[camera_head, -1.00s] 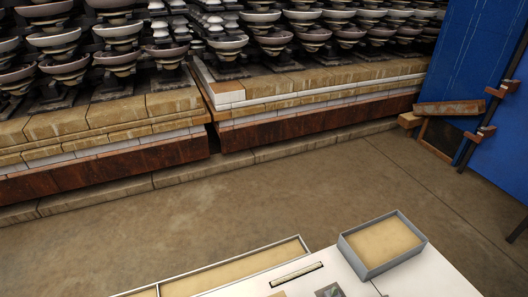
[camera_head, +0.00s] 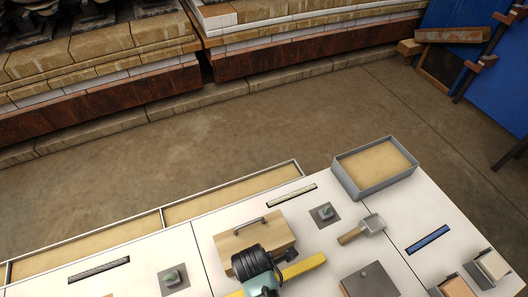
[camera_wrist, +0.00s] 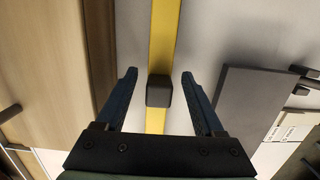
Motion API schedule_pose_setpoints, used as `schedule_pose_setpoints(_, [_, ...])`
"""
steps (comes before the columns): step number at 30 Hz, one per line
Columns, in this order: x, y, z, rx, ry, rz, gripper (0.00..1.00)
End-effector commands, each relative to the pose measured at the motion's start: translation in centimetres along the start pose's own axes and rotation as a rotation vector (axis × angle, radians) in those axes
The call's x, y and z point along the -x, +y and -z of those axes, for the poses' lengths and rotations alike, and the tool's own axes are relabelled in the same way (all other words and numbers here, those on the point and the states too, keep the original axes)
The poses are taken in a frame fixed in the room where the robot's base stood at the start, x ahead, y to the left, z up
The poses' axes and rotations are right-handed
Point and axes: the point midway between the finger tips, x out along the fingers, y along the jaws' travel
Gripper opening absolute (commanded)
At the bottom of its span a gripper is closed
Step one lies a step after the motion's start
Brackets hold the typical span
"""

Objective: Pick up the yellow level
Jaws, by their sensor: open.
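The yellow level (camera_head: 306,266) lies on the white table, close in front of a wooden box with a dark handle. In the head view the end of my arm covers its middle part. In the wrist view the level (camera_wrist: 164,35) runs lengthwise up the picture, with a dark block (camera_wrist: 158,91) on it. My gripper (camera_wrist: 158,75) is open and empty, with one finger on either side of the level and visible gaps to both. The wrist view does not show clearly how far the fingertips are above the table.
The wooden box (camera_head: 238,245) stands left of the level in the wrist view. A grey-brown panel (camera_head: 371,282) lies to its right there. A grey tray (camera_head: 385,184), a wooden-handled tool (camera_head: 362,230) and a blue strip (camera_head: 430,239) lie farther off.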

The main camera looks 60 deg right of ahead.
Motion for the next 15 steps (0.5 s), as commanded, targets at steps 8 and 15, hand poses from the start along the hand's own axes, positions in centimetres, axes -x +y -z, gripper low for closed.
schedule_pose_setpoints(8, [-1.40, 0.04, 0.01, 0.001, 0.000, -0.002, 0.70])
schedule_pose_setpoints(15, [-1.36, 0.05, 0.01, 0.001, 0.000, -0.002, 0.45])
